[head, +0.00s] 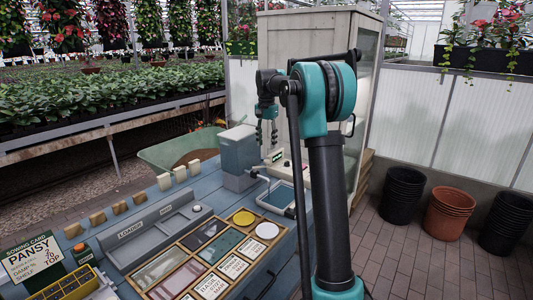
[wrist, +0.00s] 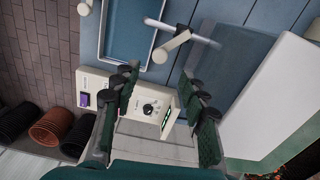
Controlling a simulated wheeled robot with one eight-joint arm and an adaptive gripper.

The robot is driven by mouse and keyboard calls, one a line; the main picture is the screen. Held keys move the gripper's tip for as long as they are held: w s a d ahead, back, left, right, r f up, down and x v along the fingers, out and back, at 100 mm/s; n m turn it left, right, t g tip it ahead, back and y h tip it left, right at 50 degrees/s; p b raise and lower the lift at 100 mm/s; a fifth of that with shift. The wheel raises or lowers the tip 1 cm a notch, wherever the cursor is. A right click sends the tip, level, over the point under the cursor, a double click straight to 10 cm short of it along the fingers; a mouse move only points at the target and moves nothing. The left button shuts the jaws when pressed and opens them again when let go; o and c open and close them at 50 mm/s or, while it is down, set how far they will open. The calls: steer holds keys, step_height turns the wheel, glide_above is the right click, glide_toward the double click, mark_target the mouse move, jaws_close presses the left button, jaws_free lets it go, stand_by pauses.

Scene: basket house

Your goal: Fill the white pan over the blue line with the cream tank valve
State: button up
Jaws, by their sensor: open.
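The white pan (head: 291,206) stands on the blue bench beside the grey tank (head: 239,157). Its white rim (wrist: 101,35) also shows in the wrist view, around a blue-grey inside. I cannot make out the blue line or the water level. A cream cylindrical handle, which looks like the tank valve (wrist: 172,46), sits by a pale spout (wrist: 180,31) reaching over the pan's edge. My gripper (head: 267,133) is open, empty and pointing down above the bench, behind the pan. In the wrist view its fingers (wrist: 160,92) are spread, with the valve beyond them.
A cream box with a dial (wrist: 150,106) and a box with a purple switch (wrist: 91,88) stand near the pan. A loader tray (head: 155,235), sample panels (head: 210,245) and a pansy card (head: 32,258) lie left. A tall cabinet (head: 310,90) stands behind.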

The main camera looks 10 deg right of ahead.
steer(key=shift+r, duration=2.25)
stand_by(5.8)
